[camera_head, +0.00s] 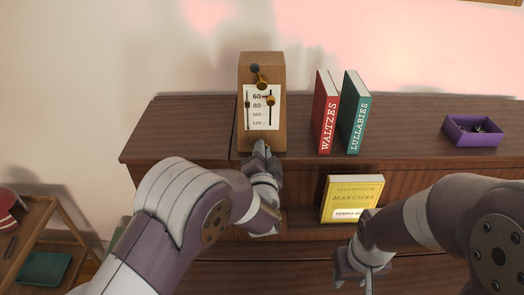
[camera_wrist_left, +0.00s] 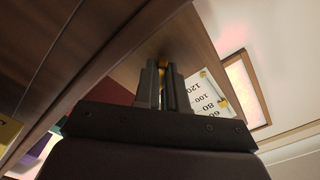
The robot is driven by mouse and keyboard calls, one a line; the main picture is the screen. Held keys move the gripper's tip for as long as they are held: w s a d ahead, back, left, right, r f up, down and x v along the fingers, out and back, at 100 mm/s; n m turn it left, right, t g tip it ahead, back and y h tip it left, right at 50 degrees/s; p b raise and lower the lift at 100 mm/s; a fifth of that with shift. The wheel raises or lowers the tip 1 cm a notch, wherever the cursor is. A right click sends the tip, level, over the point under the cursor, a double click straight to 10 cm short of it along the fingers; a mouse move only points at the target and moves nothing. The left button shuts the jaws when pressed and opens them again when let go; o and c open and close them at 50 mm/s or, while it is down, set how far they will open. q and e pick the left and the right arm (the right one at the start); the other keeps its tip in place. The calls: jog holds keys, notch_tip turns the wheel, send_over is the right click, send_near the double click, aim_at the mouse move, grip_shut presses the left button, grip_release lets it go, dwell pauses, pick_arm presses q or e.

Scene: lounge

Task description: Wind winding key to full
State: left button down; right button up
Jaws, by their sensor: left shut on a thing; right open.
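A wooden metronome (camera_head: 276,68) stands upright on the cabinet top, with a white scale plate (camera_head: 254,120), a dark pendulum rod and brass-coloured parts on its front. My left gripper (camera_head: 260,147) is at the lower front of the metronome. In the left wrist view the metronome (camera_wrist_left: 190,38) is close above the fingers. There my left gripper (camera_wrist_left: 163,70) is shut on a small brass-coloured piece, the winding key (camera_wrist_left: 163,62), mostly hidden by the fingers. My right gripper (camera_head: 362,272) is open and empty, low in front of the cabinet, apart from the metronome.
A red book (camera_head: 325,112) and a green book (camera_head: 354,112) stand right of the metronome. A purple tray (camera_head: 472,133) with small dark items is further right. A yellow book (camera_head: 352,198) stands on the lower shelf. The cabinet top (camera_head: 180,130) is bare at left.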

pick_arm(q)
jog(key=shift+s+f, duration=0.1)
jog(key=shift+f, duration=0.25)
jog(key=c, duration=1.2)
grip_release()
jog(key=shift+r, duration=0.2)
jog(key=shift+s, duration=0.1)
jog(key=s+b, duration=0.4)
jog(key=s, duration=0.8)
jog(key=shift+s, duration=0.3)
